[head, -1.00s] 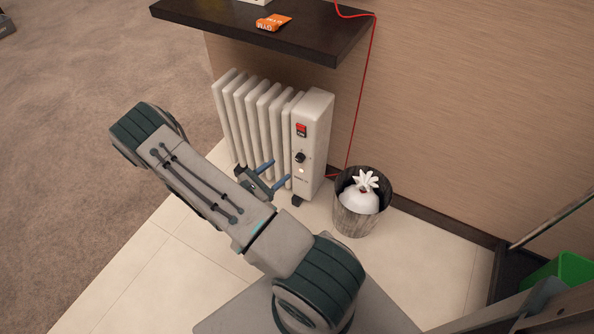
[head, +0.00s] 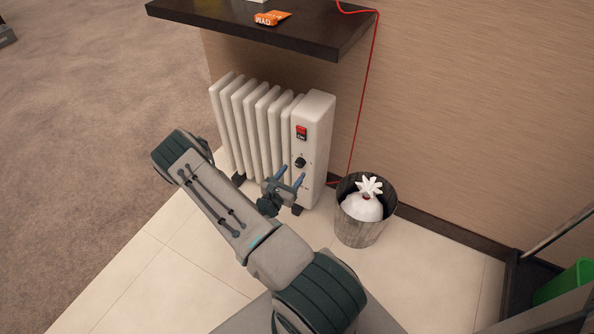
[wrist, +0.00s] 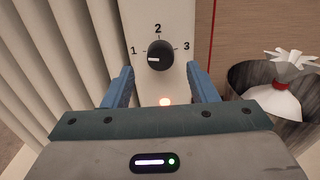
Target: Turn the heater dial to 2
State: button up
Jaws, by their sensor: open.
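The white heater (head: 312,135) stands on the tiles, and its front panel carries a black round dial (head: 300,162). In the wrist view the dial (wrist: 160,55) has 1 at its left, 2 above and 3 at its right. Its white pointer mark points left and slightly down, nearest 1. My gripper (head: 291,175) is open, with blue fingers in front of the panel, just below the dial in the head view. In the wrist view my gripper (wrist: 159,72) has one finger on each side of the dial, with nothing between them; contact cannot be seen.
A red switch (head: 301,132) sits above the dial, and a small light (wrist: 165,101) glows below it. A bin (head: 362,228) with a white bag stands right of the heater. A red cord (head: 365,95) runs down the wall. A dark shelf (head: 215,28) overhangs the heater.

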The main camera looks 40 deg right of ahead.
aim_at(298, 166)
jog(key=shift+b+x, duration=0.35)
jog(key=shift+x, duration=1.55)
jog(key=c, duration=1)
jog(key=shift+o, duration=0.2)
